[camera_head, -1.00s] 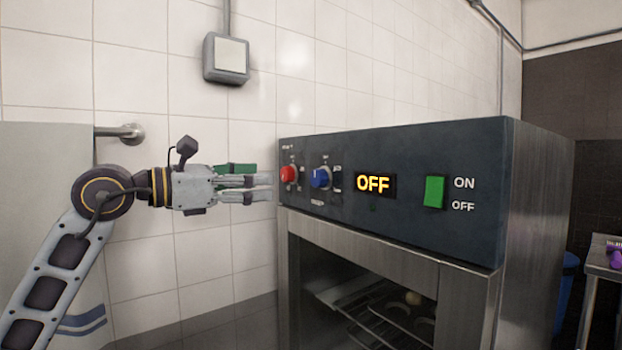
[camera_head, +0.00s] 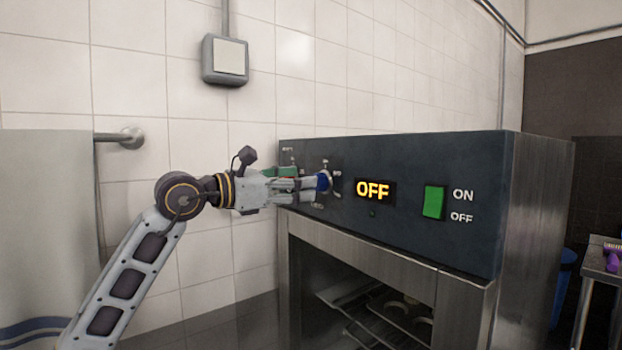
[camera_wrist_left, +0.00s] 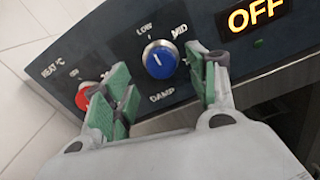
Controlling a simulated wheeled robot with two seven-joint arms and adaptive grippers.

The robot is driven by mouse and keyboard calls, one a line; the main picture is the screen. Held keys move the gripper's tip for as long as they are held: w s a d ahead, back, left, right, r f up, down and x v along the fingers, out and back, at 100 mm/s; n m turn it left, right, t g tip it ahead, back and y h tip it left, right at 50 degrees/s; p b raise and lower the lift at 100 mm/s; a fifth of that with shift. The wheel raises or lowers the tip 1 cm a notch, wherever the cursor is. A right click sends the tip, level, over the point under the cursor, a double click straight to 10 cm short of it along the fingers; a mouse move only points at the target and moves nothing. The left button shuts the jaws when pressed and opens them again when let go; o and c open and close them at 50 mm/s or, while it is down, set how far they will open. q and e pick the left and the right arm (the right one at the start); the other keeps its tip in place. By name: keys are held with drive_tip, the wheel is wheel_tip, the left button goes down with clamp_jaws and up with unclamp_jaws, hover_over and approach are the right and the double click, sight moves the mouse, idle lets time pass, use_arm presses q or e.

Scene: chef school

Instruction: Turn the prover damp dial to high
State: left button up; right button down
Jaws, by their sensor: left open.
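The prover (camera_head: 410,160) has a dark control panel across its top. The blue damp dial (camera_wrist_left: 160,60) shows in the left wrist view with LOW and MID printed above it and DAMP below. In the head view the dial (camera_head: 324,181) is partly hidden behind my left gripper. My left gripper (camera_head: 316,188) is at the panel, and its open green-padded fingers (camera_wrist_left: 165,95) stand on either side of the dial. I cannot tell whether they touch it. My right gripper is not in view.
The red heat dial (camera_wrist_left: 86,97) is just beside a left finger. The display (camera_head: 375,191) reads OFF, and a green switch (camera_head: 433,202) is to its right. A wall box (camera_head: 226,58) is above. A small table (camera_head: 605,262) stands at far right.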

sight(320, 182)
use_arm(q)
drive_tip(key=shift+p+x, duration=0.5)
drive_tip(key=shift+x, duration=1.6)
drive_tip(key=shift+c, duration=0.2)
drive_tip(key=c, duration=1)
